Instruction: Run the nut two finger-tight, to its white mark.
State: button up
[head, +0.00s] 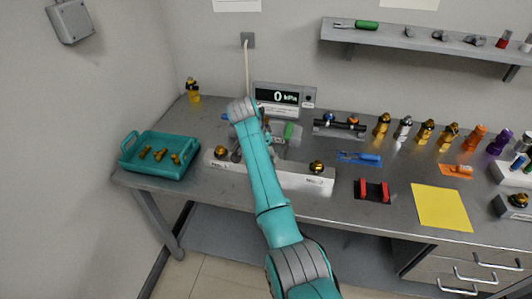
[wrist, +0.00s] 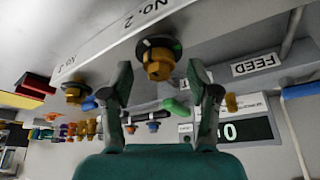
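In the wrist view, a brass hex nut (wrist: 158,66) sits on a dark round collar below the "No. 2" label (wrist: 145,16). My gripper (wrist: 160,74) is open, with one dark finger to each side of this nut and a visible gap on both sides. I cannot tell how far the nut lies beyond the fingertips. In the head view, my arm hides the gripper and the middle of the white manifold (head: 296,181).
Another brass nut (wrist: 74,92) sits by the "No. 3" label (wrist: 68,66). The gauge (head: 284,97) reads 0 kPa. A teal tray (head: 160,171) with brass fittings stands left. A red holder (head: 373,191), yellow sheet (head: 441,207) and several colored fittings occupy the right.

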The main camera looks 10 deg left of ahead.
jog(key=shift+r, duration=0.1)
jog(key=v, duration=1.1)
jog(key=shift+r, duration=0.4)
jog(key=shift+s+a, duration=0.1)
jog(key=shift+s, duration=0.05)
